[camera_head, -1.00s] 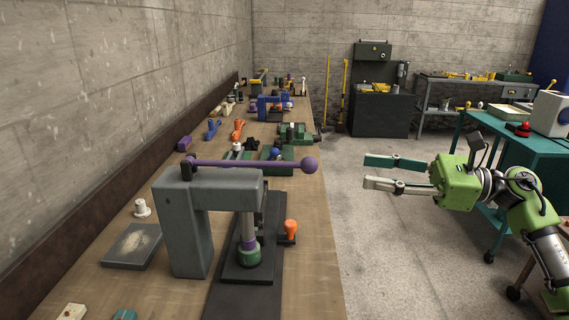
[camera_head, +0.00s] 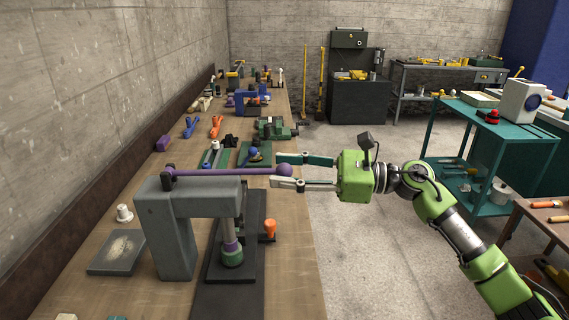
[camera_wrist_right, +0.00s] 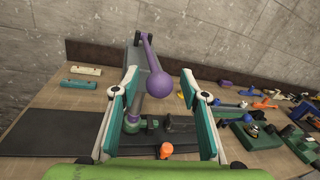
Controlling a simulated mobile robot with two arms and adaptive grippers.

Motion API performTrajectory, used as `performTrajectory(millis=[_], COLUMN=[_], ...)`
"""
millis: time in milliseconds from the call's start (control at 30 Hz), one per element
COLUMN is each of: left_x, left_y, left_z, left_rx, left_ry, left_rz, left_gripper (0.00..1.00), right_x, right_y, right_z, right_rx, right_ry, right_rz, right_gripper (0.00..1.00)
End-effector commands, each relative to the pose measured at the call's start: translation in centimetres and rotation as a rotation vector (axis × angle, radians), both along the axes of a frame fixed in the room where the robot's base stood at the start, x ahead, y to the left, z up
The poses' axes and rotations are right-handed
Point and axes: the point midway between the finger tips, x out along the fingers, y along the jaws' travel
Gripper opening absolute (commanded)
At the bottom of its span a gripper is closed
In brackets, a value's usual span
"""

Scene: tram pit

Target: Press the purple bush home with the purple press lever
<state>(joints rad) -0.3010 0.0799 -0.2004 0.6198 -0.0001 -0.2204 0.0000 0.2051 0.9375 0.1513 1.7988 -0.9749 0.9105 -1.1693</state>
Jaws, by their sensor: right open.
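The purple press lever (camera_head: 225,172) runs roughly level from the grey press (camera_head: 165,230) to its ball knob (camera_head: 284,170). The lever and knob also show in the right wrist view (camera_wrist_right: 155,83). My right gripper (camera_head: 277,170) is open, its two fingers on either side of the knob; contact is not clear. In the right wrist view the knob appears between the fingertips (camera_wrist_right: 158,75). Below the ram, the purple bush (camera_head: 231,246) shows as a band above a green holder (camera_head: 232,258); its seating depth is unclear. My left gripper is not in view.
An orange knob (camera_head: 270,228) stands right of the press base. A dark plate (camera_head: 116,252) and a white part (camera_head: 124,213) lie left of the press. Several tools and fixtures cover the bench behind. The floor right of the bench is open, with a teal cart (camera_head: 480,140) farther right.

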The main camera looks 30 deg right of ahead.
Motion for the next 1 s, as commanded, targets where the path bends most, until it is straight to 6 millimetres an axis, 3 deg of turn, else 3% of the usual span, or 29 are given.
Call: performTrajectory(millis=[367, 533, 767, 1000], left_x=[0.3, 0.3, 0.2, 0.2], left_y=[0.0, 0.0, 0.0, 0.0], left_z=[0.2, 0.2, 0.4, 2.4], left_rx=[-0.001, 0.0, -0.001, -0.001], left_ry=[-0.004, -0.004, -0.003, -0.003], left_rz=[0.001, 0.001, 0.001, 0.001], left_gripper=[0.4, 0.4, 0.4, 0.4], right_x=[0.3, 0.3, 0.3, 0.3], right_y=[0.4, 0.4, 0.4, 0.3], right_z=[0.0, 0.0, 0.2, 2.3], right_rx=[0.001, 0.001, -0.005, -0.065], right_ry=[0.0, 0.001, 0.002, 0.029], right_rz=[0.0, 0.0, 0.0, 0.0], right_gripper=[0.41, 0.0, 0.0, 0.0])
